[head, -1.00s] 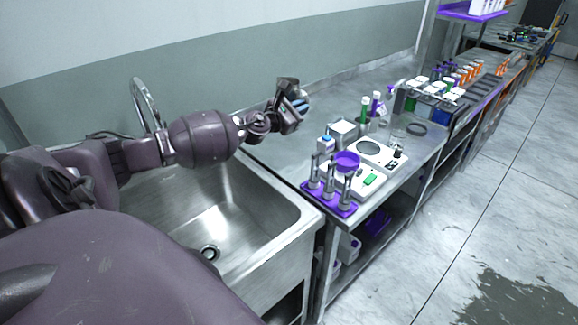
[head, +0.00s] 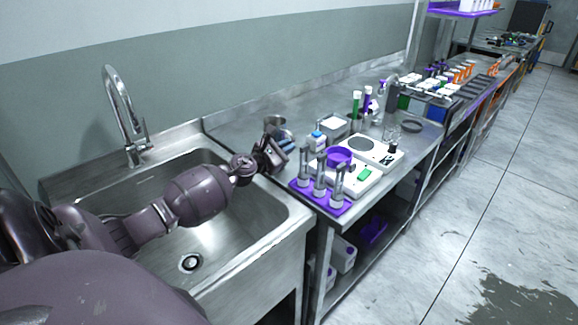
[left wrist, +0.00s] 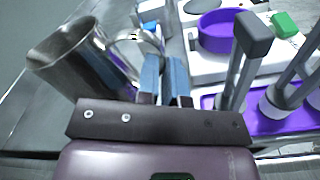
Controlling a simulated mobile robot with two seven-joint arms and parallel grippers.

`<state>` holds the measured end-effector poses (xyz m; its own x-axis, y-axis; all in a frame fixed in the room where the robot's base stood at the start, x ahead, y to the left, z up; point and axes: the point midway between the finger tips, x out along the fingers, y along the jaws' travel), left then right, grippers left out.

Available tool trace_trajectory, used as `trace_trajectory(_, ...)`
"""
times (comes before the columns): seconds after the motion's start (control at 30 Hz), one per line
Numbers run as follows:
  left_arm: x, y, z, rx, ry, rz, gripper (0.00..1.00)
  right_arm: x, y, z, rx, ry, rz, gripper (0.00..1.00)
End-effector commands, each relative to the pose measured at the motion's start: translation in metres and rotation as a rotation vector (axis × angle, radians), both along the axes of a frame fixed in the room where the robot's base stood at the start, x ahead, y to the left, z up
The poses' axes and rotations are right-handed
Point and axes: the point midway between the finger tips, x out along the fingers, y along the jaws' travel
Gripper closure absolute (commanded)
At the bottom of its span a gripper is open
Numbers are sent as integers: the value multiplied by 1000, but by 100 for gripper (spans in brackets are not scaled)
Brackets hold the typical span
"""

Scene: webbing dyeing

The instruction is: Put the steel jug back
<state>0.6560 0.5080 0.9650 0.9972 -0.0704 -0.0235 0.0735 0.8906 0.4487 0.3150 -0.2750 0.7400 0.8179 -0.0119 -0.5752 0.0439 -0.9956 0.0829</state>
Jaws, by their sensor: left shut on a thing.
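The steel jug (head: 275,122) is at the left end of the steel counter, beside the sink. In the left wrist view the jug (left wrist: 82,62) is at the left, its open mouth toward the upper left and its curved handle toward the fingers. My left gripper (head: 284,147) is shut on the jug at its handle, with blue finger pads (left wrist: 166,80) together. I cannot tell whether the jug's base touches the counter. My right gripper is not in view.
A purple stand (head: 322,196) with upright steel tools is close to the gripper's right. Behind it are a balance (head: 375,150), a purple bowl (head: 339,156) and a blue-capped bottle (head: 317,141). The counter toward the wall (head: 245,125) is clear. The sink (head: 225,226) lies under my arm.

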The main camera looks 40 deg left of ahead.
Motion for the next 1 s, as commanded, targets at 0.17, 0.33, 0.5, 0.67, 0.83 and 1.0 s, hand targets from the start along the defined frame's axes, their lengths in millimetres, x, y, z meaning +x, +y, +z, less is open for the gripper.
trace_trajectory(0.17, 1, 0, -9, 0, -2, 0, 100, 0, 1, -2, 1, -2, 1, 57)
trace_trajectory(0.33, 0, 0, -35, -3, 3, 1, 100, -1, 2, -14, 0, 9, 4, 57)
trace_trajectory(0.5, 0, 0, -47, 0, 0, 1, 100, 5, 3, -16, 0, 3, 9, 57)
trace_trajectory(0.67, 0, 0, -44, 2, -5, 0, 100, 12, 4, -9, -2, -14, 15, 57)
trace_trajectory(0.83, 0, 0, -45, 2, -4, 0, 100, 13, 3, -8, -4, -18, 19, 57)
trace_trajectory(1.0, 0, 0, -49, 1, -1, 0, 87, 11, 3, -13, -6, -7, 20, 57)
